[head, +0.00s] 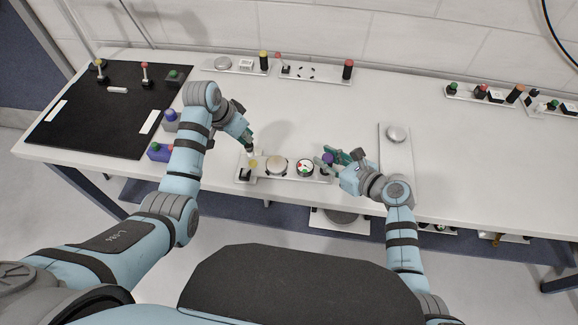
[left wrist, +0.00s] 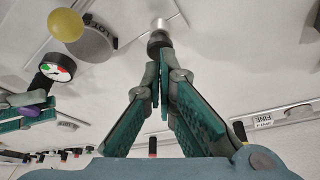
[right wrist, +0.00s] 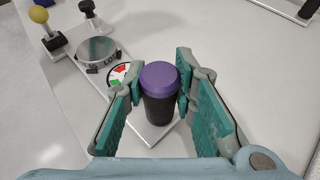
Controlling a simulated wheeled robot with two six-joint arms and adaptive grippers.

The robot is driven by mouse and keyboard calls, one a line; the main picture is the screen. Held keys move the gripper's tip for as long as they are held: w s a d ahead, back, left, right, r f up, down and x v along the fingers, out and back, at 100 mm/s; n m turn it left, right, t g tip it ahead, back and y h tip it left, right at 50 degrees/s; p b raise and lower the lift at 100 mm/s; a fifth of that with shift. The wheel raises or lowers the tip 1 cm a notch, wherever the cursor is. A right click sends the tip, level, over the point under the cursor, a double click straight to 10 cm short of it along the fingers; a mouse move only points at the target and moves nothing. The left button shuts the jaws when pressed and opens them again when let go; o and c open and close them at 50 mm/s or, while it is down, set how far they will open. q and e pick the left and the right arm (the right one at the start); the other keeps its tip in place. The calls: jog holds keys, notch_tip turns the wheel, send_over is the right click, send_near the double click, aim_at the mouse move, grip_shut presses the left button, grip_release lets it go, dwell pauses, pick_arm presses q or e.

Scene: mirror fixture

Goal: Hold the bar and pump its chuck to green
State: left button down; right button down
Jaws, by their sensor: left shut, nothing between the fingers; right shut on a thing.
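My right gripper (head: 332,160) is closed around a black upright bar with a purple cap (right wrist: 160,82), at the right end of a pale fixture plate (right wrist: 152,133). On that plate are a round silver chuck with lettering on its side (right wrist: 96,52) and a red, white and green gauge (right wrist: 120,76); I cannot read its needle. A yellow ball knob (right wrist: 40,15) stands on a black base at the far end. My left gripper (left wrist: 158,60) is shut and empty. Its tips are close to a small black knob on a metal stem (left wrist: 158,38); I cannot tell if they touch.
A black mat (head: 92,125) with small parts lies at the left. Blue and purple blocks (head: 159,151) stand near my left arm. Other fixture plates line the back edge. A plate with a silver disc (head: 396,134) is right of my right gripper. The table between is clear.

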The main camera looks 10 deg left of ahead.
pick_arm(q)
jog(key=shift+f, duration=1.1)
jog(key=shift+r, duration=1.3)
jog(key=shift+f, duration=0.15)
jog(key=shift+f, duration=1.2)
jog(key=shift+r, duration=1.35)
jog(key=shift+r, duration=2.5)
